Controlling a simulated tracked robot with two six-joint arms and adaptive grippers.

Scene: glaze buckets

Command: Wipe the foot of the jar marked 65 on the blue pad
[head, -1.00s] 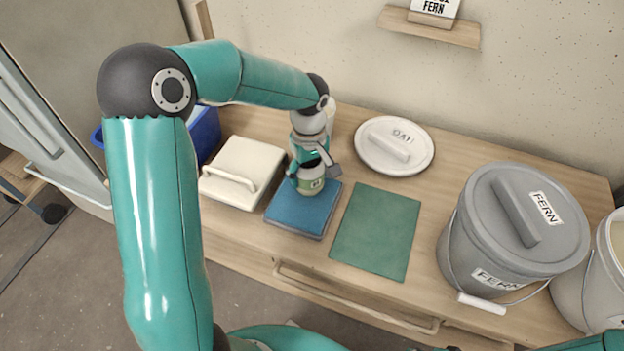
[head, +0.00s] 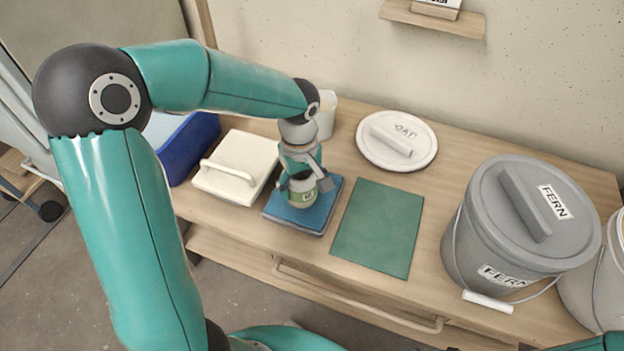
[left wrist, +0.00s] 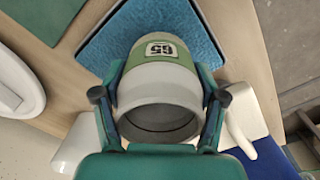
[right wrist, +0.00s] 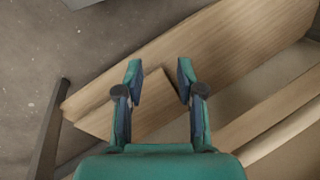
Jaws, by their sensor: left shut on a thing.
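The jar marked 65 (head: 300,194) is pale with a green band. It is over the blue pad (head: 310,223), with its foot at or just above the pad; I cannot tell whether they touch. My left gripper (head: 303,182) is shut around the jar from above. My right gripper (right wrist: 160,78) is open and empty, away from the jar.
A green mat (head: 378,228) lies right of the pad. A white handled lid (head: 235,168) and blue bin (head: 185,150) are left. A round OAT lid (head: 397,140) and white cup (head: 326,115) are behind. A grey FERN bucket (head: 520,220) stands right.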

